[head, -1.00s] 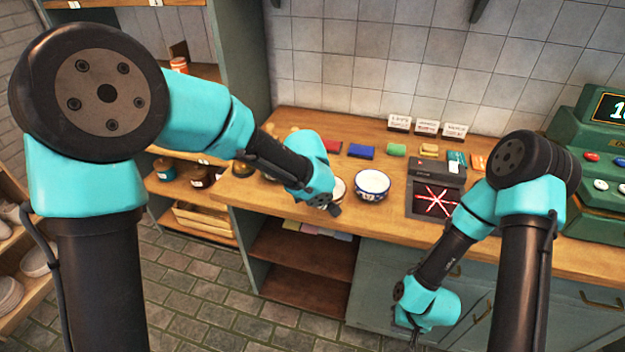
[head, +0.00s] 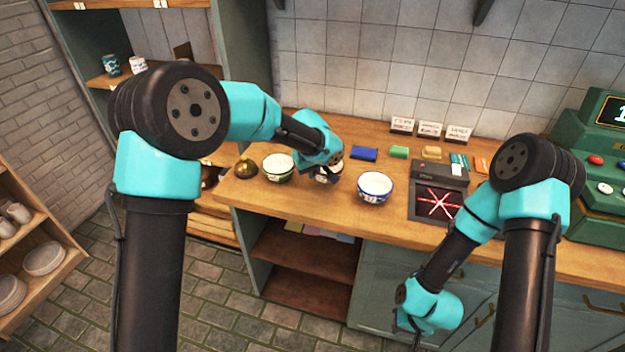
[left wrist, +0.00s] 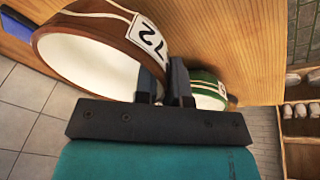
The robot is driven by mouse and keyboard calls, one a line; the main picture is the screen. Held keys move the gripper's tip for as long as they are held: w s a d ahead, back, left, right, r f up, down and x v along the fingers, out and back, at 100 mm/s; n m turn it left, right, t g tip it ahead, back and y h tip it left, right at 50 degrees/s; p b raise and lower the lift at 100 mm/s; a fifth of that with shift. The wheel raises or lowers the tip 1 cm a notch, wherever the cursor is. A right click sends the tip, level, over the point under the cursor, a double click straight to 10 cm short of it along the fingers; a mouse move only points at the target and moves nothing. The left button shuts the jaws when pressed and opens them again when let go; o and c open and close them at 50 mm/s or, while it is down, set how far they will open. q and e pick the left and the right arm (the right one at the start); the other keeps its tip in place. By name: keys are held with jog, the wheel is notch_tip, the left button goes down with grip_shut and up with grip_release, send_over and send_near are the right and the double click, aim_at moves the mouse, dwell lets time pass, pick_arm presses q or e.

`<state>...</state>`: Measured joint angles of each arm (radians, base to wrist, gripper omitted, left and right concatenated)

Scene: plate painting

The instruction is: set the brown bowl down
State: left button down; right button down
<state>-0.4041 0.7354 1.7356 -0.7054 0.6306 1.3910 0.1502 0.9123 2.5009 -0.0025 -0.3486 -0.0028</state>
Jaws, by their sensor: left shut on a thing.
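The brown bowl (left wrist: 88,30), with a white inside and a tag reading 72, is large in the left wrist view. My left gripper (left wrist: 166,82) is shut on its rim. In the head view the bowl (head: 332,168) is mostly hidden by my left gripper (head: 322,176), over the counter between a green bowl (head: 278,167) and a blue-and-white bowl (head: 375,187). I cannot tell whether it touches the wood. My right gripper (head: 414,334) hangs low in front of the cabinets; its fingers are too small to read.
The wooden counter (head: 300,202) has a scanner (head: 436,202), a blue block (head: 363,154) and a green block (head: 399,152) on it. Small signs (head: 430,130) stand at the back. The green bowl also shows in the left wrist view (left wrist: 207,92), close beyond the fingers.

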pick_arm(q)
jog(key=shift+f, duration=1.7)
jog(key=shift+f, duration=0.2)
jog(key=c, duration=1.2)
grip_release()
jog(key=shift+r, duration=0.1)
jog(key=v, duration=1.2)
